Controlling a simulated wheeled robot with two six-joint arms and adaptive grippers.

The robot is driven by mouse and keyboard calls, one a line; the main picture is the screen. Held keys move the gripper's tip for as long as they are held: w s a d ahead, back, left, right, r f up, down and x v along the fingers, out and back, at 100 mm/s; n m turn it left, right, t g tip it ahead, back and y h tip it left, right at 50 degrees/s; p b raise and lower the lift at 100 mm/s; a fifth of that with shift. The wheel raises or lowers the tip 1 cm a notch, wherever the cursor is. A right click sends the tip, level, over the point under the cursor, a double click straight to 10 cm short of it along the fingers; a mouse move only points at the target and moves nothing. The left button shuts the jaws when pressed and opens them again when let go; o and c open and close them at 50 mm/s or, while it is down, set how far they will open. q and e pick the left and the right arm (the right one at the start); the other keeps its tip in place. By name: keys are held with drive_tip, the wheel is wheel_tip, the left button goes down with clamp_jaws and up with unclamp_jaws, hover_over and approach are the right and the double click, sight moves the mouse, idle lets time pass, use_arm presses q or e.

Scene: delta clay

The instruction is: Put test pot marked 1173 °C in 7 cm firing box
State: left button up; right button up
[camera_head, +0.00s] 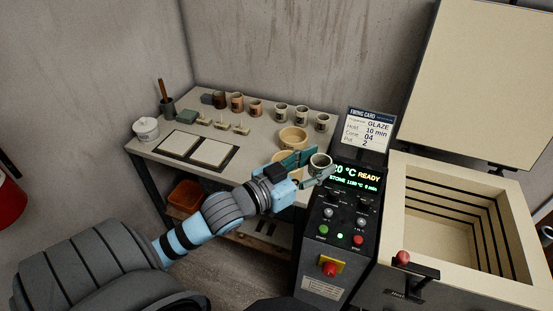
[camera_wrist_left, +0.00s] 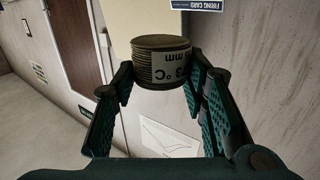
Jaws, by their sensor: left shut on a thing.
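My left gripper (camera_head: 313,171) is shut on a small grey-brown test pot (camera_head: 320,161), held up in front of the kiln's control panel. In the left wrist view the ribbed pot (camera_wrist_left: 160,65) sits between the fingertips. Its pale label appears upside down, with "3 °C" and "mm" partly readable; the rest of the marking is turned out of sight. My right gripper is not in view.
Several other small pots (camera_head: 281,112) stand along the back of the table (camera_head: 180,115). The open kiln (camera_head: 455,215) is at right, beside the control panel (camera_head: 335,225) and firing card (camera_head: 369,129).

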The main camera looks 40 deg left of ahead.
use_arm(q)
drive_tip(key=w+a+n+y+b, duration=0.3)
drive_tip(key=w+a+n+y, duration=0.1)
drive_tip(key=w+a+y, duration=0.3)
wheel_tip(320, 180, up, 2)
drive_tip(key=n+g+y+b, duration=0.2)
drive_tip(key=n+y+b, duration=0.1)
drive_tip(key=n+y, duration=0.25)
hover_over(297, 173)
drive_tip(key=a, duration=0.4)
drive_tip(key=shift+y, duration=0.45)
drive_tip(key=f+b, duration=0.2)
drive_tip(key=f, duration=0.7)
drive_tip(key=f+b, duration=0.3)
drive_tip(key=f, duration=0.7)
drive_tip(key=shift+w+a+f+b, duration=0.1)
drive_tip(key=shift+a+b, duration=0.1)
drive_tip(key=shift+b, duration=0.15)
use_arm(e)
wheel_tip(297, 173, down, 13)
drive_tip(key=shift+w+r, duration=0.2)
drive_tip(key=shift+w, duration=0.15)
use_arm(q)
drive_tip(key=shift+f+b, duration=0.45)
drive_tip(key=shift+b, duration=0.1)
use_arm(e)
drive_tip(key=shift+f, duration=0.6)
